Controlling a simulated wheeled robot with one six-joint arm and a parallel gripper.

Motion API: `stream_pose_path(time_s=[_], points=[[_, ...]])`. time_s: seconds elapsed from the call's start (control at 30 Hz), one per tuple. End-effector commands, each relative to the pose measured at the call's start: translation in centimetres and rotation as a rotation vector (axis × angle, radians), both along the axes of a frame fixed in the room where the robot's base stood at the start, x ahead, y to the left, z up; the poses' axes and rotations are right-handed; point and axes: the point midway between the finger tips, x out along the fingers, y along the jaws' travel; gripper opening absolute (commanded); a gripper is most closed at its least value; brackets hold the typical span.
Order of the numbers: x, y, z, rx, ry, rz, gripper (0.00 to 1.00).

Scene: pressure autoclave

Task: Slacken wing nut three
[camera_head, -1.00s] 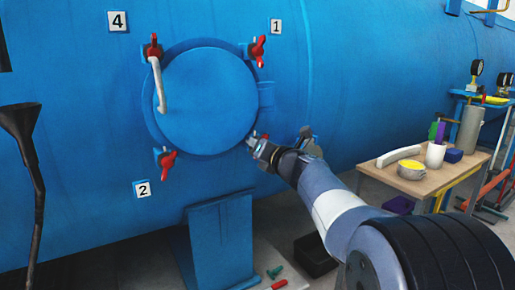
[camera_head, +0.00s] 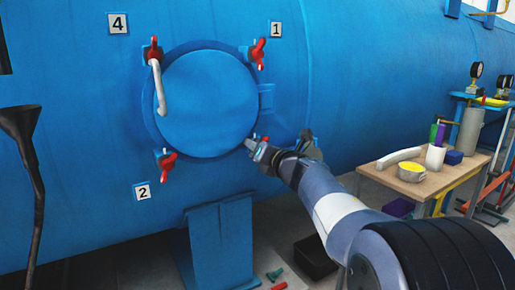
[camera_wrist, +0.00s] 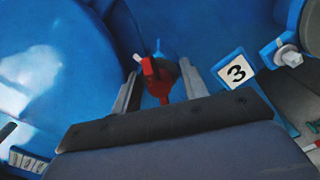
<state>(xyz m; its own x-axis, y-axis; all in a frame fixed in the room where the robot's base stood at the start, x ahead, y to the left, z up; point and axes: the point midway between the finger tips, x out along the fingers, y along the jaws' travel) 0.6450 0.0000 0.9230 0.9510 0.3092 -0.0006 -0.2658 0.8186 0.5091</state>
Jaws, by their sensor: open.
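The red wing nut three (camera_wrist: 157,80) shows in the wrist view beside the white plate marked 3 (camera_wrist: 236,70). My gripper (camera_wrist: 160,84) is open, with one grey finger on each side of the red nut. Whether either finger touches it I cannot tell. In the head view my gripper (camera_head: 250,146) is at the lower right edge of the round blue door (camera_head: 205,103). Only a little red of wing nut three (camera_head: 265,139) shows there, as my gripper and wrist cover most of it.
Other red wing nuts sit by plate 1 (camera_head: 276,29), plate 2 (camera_head: 142,191) and plate 4 (camera_head: 118,23). A white handle (camera_head: 159,90) is on the door. A wooden table (camera_head: 402,187) with several items stands at right. A dark funnel (camera_head: 22,118) is at left.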

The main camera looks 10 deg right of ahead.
Motion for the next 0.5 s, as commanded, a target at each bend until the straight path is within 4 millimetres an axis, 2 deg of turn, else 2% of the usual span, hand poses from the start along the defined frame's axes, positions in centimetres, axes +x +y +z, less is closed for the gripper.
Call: stream_pose_path(time_s=[0.17, 0.5], points=[[-2.0, -0.7, 0.2, 0.000, 0.000, -0.001, 0.42], [-8.0, -2.6, 0.2, 0.000, -0.001, -0.003, 0.42]])
